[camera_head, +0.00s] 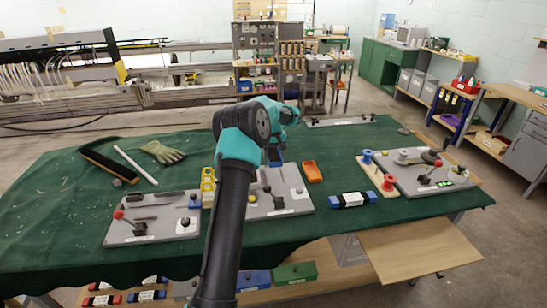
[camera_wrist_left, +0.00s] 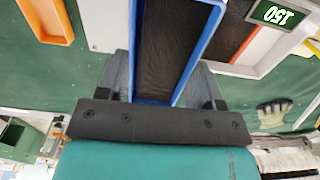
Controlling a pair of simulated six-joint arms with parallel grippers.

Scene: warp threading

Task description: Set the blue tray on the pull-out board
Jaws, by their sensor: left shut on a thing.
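The blue tray (camera_wrist_left: 211,35), with blue walls and a dark inner floor, is between the fingers of my left gripper (camera_wrist_left: 160,72) in the left wrist view. The gripper is shut on it. In the head view a small blue part of the tray (camera_head: 274,156) shows below my teal wrist; the fingers are mostly hidden there. The pull-out board (camera_head: 425,246) is a bare light wooden panel at the table's front right, below the green top. The tray is apart from it, over the middle of the table. My right gripper is not in view.
An orange tray (camera_head: 312,172) lies right of my left arm. A blue-ended block (camera_head: 353,199) lies near the front edge. Grey lever panels (camera_head: 152,219) stand left, centre and right, with spools (camera_head: 388,182) by the right one. Boxes (camera_head: 295,272) sit under the table.

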